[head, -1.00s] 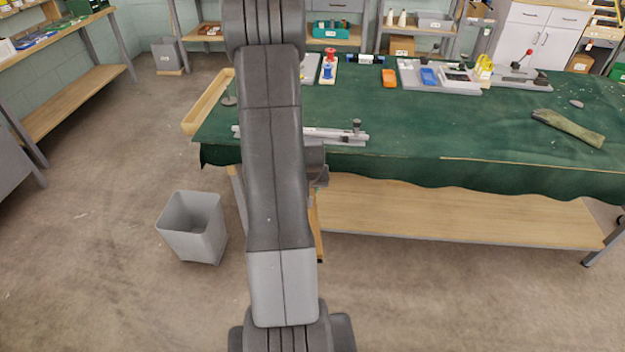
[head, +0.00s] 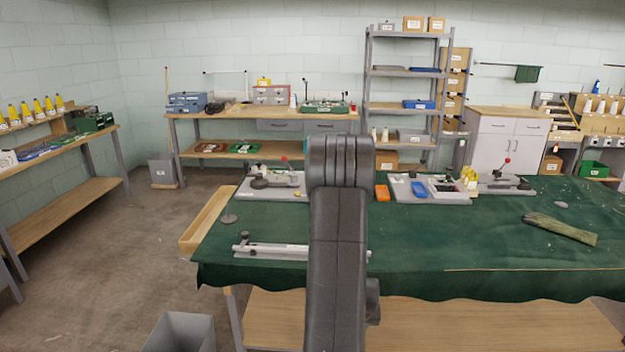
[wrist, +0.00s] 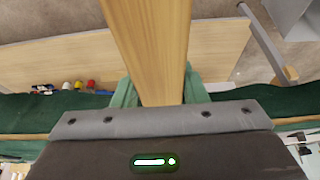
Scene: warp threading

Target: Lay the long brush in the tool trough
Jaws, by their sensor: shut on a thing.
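The long brush (wrist: 150,40) shows in the wrist view as a broad light-wood bar running up from my gripper (wrist: 159,93). The green fingers stand one on each side of it, shut on it. Its bristles cannot be made out. In the head view my arm hides the gripper and the brush. The tool trough (head: 206,222) seems to be the long, narrow light-wood tray along the left end of the green-covered table. It looks empty, and it lies left of my arm.
The green-covered table (head: 420,235) has a metal rail (head: 270,251) near its front left and a dark disc (head: 229,219) beside the trough. Fixtures stand along its back. A grey bin (head: 180,333) stands on the floor at the front left. Floor left of the trough is clear.

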